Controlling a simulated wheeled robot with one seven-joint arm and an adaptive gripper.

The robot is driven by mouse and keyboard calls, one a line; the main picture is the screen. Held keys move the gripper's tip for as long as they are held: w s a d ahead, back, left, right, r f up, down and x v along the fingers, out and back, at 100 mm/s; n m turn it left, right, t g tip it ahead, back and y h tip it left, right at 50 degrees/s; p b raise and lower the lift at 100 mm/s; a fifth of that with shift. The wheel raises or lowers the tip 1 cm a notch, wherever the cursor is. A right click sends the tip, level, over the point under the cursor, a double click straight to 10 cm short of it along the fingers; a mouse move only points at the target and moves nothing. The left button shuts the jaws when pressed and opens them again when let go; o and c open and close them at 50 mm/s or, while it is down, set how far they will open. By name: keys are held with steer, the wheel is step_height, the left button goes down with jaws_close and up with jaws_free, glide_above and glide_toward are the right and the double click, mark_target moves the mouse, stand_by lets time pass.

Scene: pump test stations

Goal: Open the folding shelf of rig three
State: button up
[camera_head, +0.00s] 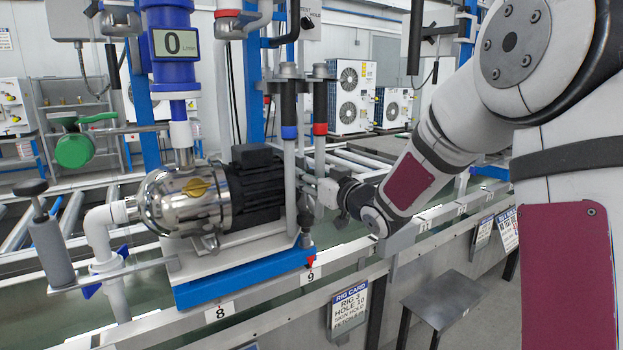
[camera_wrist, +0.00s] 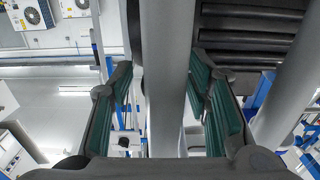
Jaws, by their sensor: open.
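I cannot identify the folding shelf of rig three with certainty. A flat grey panel on dark legs (camera_head: 445,298) stands at the lower right in the head view, near the rig card (camera_head: 349,308) that reads rig 3, hole 10. My gripper (camera_head: 322,188) is behind the pump, close to the upright rod with a red collar (camera_head: 320,129). In the wrist view my gripper (camera_wrist: 168,100) is open, its green pads either side of a grey rod (camera_wrist: 165,60). A gap shows by the pads; I cannot tell whether either touches the rod.
The pump (camera_head: 185,198) on its blue base (camera_head: 245,283) stands left of my gripper. A second rod with a blue collar (camera_head: 289,132) is close beside it. A green-handled valve (camera_head: 75,150) is at the left. The bench's numbered front edge (camera_head: 260,300) runs below.

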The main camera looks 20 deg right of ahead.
jaws_close()
steer(key=shift+d, duration=0.1)
